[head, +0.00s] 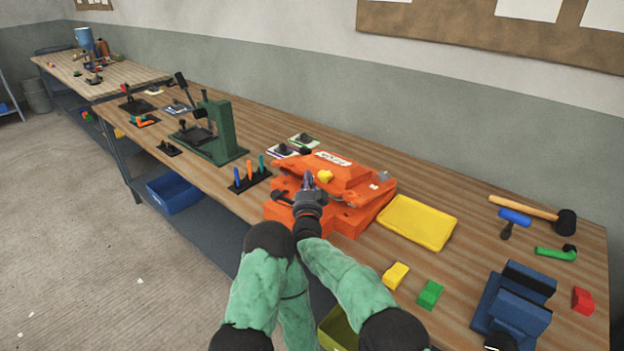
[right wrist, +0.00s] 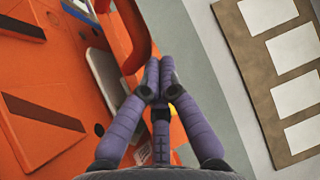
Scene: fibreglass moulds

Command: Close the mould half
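The orange mould stands on the bench in the middle of the head view. Its upper half (head: 345,172), with a white label, sits tilted above the lower half (head: 352,218), with a gap visible at the front. My right gripper (head: 308,182) is at the mould's front, overlapping the gap. In the right wrist view its purple fingers (right wrist: 153,78) meet at the tips, with nothing seen between them. A curved orange mould part (right wrist: 140,50) is close beside the tips; contact cannot be told. My left gripper is not visible.
A yellow tray (head: 418,222) lies right of the mould, with yellow (head: 396,275) and green blocks (head: 430,293) in front. A green press (head: 212,132) and a tool holder (head: 249,178) stand to the left. A mallet (head: 535,210) lies at the right.

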